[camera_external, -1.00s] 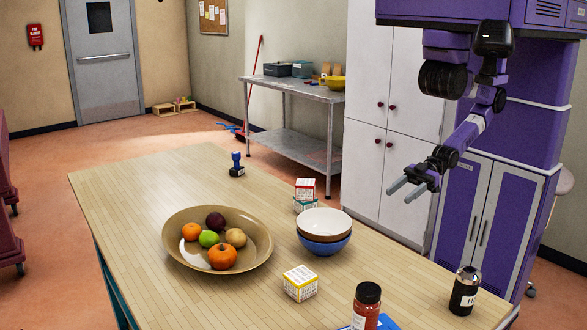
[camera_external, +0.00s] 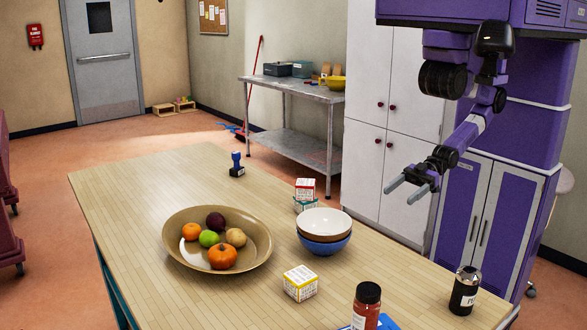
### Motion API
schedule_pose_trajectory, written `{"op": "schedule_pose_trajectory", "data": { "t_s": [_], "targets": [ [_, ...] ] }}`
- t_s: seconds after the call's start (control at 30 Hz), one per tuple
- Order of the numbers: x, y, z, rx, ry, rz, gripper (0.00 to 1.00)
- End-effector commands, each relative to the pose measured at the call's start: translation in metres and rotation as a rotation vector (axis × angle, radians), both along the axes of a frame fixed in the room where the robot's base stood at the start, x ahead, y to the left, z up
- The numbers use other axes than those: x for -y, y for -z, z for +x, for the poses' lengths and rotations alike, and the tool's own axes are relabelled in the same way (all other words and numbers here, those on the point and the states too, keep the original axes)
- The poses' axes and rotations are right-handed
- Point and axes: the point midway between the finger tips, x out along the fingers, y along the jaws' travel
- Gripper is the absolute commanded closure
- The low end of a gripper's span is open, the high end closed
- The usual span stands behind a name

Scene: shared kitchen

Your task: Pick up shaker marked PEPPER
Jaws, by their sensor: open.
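A dark shaker (camera_external: 464,291) with a metallic top and a pale label stands upright at the right end of the wooden table (camera_external: 130,205). Only the start of its label shows, and it is too small to read fully. My gripper (camera_external: 407,192) is open and empty. It hangs in the air beyond the table's far right edge, above and to the left of the shaker in the picture, and apart from it. Its two grey fingers point left.
Left of the shaker stands a red-brown jar (camera_external: 366,307) with a black lid, by a blue item (camera_external: 386,322) cut off below. Stacked bowls (camera_external: 325,230), small boxes (camera_external: 300,283), a fruit bowl (camera_external: 178,248) and a blue stamp (camera_external: 237,165) are also on the table.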

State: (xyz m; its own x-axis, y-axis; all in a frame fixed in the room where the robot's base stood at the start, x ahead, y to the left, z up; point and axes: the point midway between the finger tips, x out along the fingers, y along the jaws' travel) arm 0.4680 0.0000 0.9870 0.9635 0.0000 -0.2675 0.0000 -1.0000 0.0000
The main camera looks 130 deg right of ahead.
Motion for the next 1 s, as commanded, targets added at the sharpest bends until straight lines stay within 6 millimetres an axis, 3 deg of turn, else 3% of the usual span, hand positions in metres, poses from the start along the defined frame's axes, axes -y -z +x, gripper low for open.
{"op": "schedule_pose_trajectory", "data": {
  "t_s": [0.27, 0.77, 0.83, 1.0],
  "targets": [
    [0.0, -0.004, 0.0, 0.001, 0.0, 0.0, 0.27],
    [-0.002, -0.065, 0.003, 0.006, 0.032, 0.018, 0.27],
    [-0.007, -0.063, 0.006, 0.01, 0.063, 0.042, 0.27],
    [-0.028, -0.035, 0.014, 0.018, 0.124, 0.1, 0.27]
  ]
}}
